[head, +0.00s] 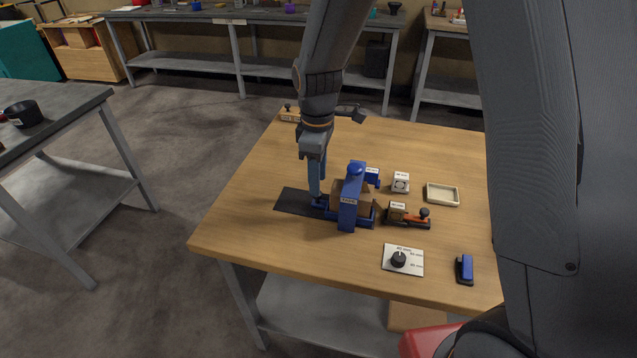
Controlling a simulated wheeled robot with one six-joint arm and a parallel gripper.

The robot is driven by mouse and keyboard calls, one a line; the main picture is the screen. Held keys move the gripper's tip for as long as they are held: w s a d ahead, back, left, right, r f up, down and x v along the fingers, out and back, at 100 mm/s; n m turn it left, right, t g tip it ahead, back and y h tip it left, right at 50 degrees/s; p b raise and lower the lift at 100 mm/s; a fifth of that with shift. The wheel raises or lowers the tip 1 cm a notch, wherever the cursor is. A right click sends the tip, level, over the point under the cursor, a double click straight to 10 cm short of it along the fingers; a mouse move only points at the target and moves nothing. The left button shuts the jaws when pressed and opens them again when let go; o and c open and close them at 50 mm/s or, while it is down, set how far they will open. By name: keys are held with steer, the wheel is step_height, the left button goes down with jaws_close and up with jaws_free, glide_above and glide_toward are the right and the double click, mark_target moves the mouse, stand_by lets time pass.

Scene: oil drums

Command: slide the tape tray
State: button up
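The blue tape device (348,214), with a label on its front that seems to read "TAPE", stands on the wooden table.
To the right are a small white box (400,183), an orange and brown tool (408,218) and a shallow cream tray (442,195). A plate with a black knob (403,260) and a blue stapler-like item (464,269) lie near the front edge. The table's left front is clear.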

steer(key=shift+f+p, duration=0.35)
steer(key=shift+f, duration=1.3)
jaws_close()
